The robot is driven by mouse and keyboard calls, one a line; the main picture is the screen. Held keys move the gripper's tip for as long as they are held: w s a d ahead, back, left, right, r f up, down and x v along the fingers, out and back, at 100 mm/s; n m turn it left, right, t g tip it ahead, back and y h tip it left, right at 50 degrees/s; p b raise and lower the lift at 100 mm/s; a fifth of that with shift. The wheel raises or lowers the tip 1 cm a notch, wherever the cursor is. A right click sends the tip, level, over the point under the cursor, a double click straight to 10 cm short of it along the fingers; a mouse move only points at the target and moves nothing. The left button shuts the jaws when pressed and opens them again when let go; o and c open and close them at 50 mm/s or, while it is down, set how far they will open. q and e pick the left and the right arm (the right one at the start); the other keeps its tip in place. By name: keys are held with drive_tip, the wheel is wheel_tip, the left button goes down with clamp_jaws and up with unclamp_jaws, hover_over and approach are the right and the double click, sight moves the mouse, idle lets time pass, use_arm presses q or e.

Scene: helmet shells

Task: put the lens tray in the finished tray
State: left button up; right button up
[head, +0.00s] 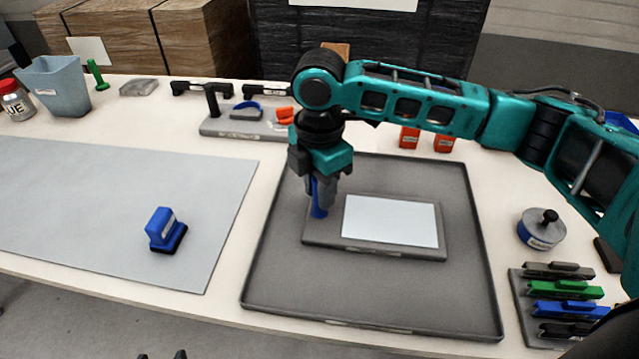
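The lens tray (375,248) is a flat dark grey plate with a pale panel and a blue upright grip (319,209) near its left end. It is inside the large dark grey finished tray (330,295), towards the middle and back. It looks level and on or very close to the tray floor; I cannot tell whether it touches. My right gripper (320,195) points down from above, with its fingers around the blue grip, and looks shut on it. Small dark tips at the bottom edge may be my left gripper (161,355), almost wholly cut off.
A blue block-shaped tool (165,230) stands on a grey mat (95,205) at left. Right of the finished tray are a lidded round pot (541,229) and a rack of coloured clips (562,300). Behind stands a grey tool holder (225,127). The mat is mostly clear.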

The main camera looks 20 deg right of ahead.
drive_tip(key=o, duration=0.4)
drive_tip(key=shift+c, duration=0.2)
use_arm(q)
drive_tip(key=shift+s+f, duration=0.1)
drive_tip(key=shift+f, duration=0.15)
use_arm(e)
drive_tip(key=shift+r, duration=0.1)
wheel_tip(320, 180, up, 11)
drive_tip(key=shift+f+p, duration=0.1)
drive_tip(key=shift+p, duration=1)
use_arm(q)
drive_tip(key=shift+s+a+r+y, duration=0.3)
drive_tip(key=shift+a+r, duration=0.15)
drive_tip(key=shift+a, duration=0.15)
use_arm(e)
drive_tip(key=shift+r, duration=0.65)
